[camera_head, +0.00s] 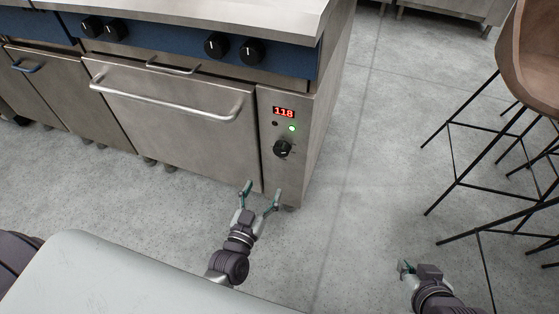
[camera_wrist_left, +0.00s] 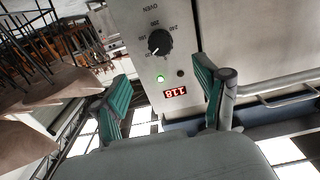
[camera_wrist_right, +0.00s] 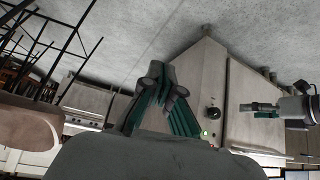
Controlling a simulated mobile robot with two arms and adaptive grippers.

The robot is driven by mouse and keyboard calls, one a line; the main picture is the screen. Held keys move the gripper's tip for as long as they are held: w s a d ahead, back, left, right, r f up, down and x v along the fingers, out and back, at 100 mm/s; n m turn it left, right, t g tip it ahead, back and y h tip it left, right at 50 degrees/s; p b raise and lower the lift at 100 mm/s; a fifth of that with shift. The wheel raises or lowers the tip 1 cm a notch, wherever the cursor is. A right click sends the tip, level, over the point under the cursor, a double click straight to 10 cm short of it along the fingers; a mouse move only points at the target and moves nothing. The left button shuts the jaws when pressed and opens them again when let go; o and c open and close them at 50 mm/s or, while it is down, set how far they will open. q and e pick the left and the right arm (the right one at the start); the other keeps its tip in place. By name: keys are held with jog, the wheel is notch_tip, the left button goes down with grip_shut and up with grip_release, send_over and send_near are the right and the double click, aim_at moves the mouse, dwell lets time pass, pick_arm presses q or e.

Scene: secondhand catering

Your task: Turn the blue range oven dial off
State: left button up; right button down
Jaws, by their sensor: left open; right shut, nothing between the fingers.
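The range (camera_head: 185,100) is steel with a blue control band. Its black oven dial (camera_head: 282,149) sits low on the right front panel, under a red display (camera_head: 284,112) reading 118 and a lit green lamp. My left gripper (camera_head: 262,190) is open and empty, below and in front of that panel. In the left wrist view the dial (camera_wrist_left: 159,41) shows beyond and between the open fingers, apart from them, with OVEN and numbers printed around it. My right gripper (camera_head: 406,267) is shut and empty, low at the right over the floor, away from the range. The dial (camera_wrist_right: 213,113) also shows in the right wrist view.
Several black knobs (camera_head: 216,45) line the blue band above. A horizontal oven door handle (camera_head: 165,105) runs left of the dial panel. Brown stools (camera_head: 535,60) with thin black legs stand at the right. Grey floor between range and stools is clear.

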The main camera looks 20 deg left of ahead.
pick_arm(q)
jog(key=b, duration=0.2)
send_near(280, 154)
jog(key=w, duration=0.3)
jog(key=w+b, duration=0.1)
jog(key=w, duration=0.5)
jog(key=shift+w+d, duration=0.1)
jog(key=shift+w, duration=0.35)
pick_arm(e)
jog(key=w+a+r+t+y, duration=0.2)
jog(key=w+a+r+t, duration=0.2)
jog(key=w+r+t, duration=0.4)
jog(key=shift+w+r+t+y, duration=0.25)
jog(key=shift+r+t+y, duration=0.2)
jog(key=shift+r, duration=1.45)
pick_arm(q)
jog(key=c, duration=1.2)
jog(key=shift+o, duration=0.2)
pick_arm(e)
jog(key=shift+f, duration=0.1)
